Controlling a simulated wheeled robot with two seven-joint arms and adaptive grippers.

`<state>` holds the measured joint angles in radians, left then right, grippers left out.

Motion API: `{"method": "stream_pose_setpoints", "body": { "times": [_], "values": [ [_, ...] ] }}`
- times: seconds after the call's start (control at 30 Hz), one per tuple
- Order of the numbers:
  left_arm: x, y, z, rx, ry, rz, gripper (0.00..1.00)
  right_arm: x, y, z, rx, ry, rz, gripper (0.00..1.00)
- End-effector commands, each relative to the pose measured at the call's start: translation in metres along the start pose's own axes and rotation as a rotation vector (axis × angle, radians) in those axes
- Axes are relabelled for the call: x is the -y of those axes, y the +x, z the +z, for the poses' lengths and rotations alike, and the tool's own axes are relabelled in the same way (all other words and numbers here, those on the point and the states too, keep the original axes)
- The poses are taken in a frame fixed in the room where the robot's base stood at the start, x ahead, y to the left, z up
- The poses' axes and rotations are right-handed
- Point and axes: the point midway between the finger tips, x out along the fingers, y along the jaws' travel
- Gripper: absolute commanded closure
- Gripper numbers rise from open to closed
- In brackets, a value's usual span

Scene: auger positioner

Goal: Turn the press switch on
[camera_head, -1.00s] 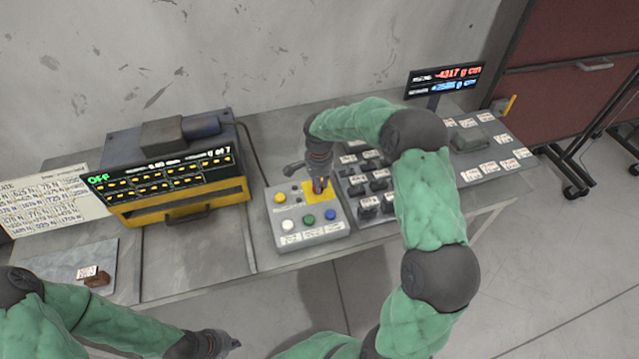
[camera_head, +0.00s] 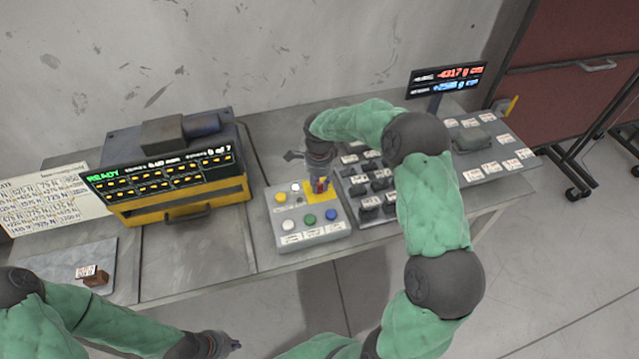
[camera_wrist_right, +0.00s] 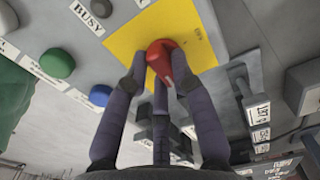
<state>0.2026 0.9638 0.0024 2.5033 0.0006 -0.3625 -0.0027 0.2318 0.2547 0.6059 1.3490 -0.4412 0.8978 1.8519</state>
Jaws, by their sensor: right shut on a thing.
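The press switch is a red knob (camera_wrist_right: 163,60) on a yellow plate (camera_wrist_right: 205,30) in the right wrist view. In the head view the yellow plate (camera_head: 323,195) lies at the upper right of the grey control box (camera_head: 310,234). My right gripper (camera_head: 319,180) points down at the plate, its fingers shut on the red knob, which they partly hide. The display (camera_head: 160,178) of the machine at left reads READY in green. My left gripper (camera_head: 234,346) hangs in front of the table, away from the box; its finger opening is too small to tell.
The control box also has yellow, white, green and blue buttons. Several dark weights (camera_head: 372,186) stand right of it, by my right arm. A scale with a raised display (camera_head: 446,79) is further right. A brown block (camera_head: 96,279) lies on the plate at left.

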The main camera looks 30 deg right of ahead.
Motion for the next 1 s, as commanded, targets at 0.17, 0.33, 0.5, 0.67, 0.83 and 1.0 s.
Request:
{"method": "stream_pose_setpoints", "body": {
  "times": [0.17, 0.33, 0.5, 0.67, 0.83, 1.0],
  "values": [
    [0.0001, 0.0002, 0.0000, 0.000, 0.000, 0.000, 1.00, -0.0001, 0.0002, 0.0003, 0.000, 0.012, 0.000, 1.00],
    [0.0001, 0.0002, 0.0000, 0.000, 0.000, 0.000, 1.00, -0.0001, 0.0002, 0.0003, 0.001, 0.012, 0.000, 1.00],
    [0.0001, 0.0002, 0.0000, 0.000, 0.000, 0.000, 1.00, 0.0000, 0.0002, 0.0003, 0.001, 0.012, 0.000, 0.61],
    [0.0000, 0.0001, 0.0000, 0.000, 0.000, 0.000, 1.00, 0.0000, 0.0001, 0.0002, 0.001, 0.011, 0.000, 0.51],
    [0.0000, 0.0002, 0.0000, 0.000, 0.000, 0.000, 1.00, 0.0000, -0.0001, 0.0002, 0.000, 0.010, 0.000, 0.51],
    [0.0000, 0.0002, -0.0001, 0.000, 0.000, 0.000, 1.00, 0.0008, -0.0088, 0.0001, 0.000, 0.011, -0.003, 0.51]
  ]
}}
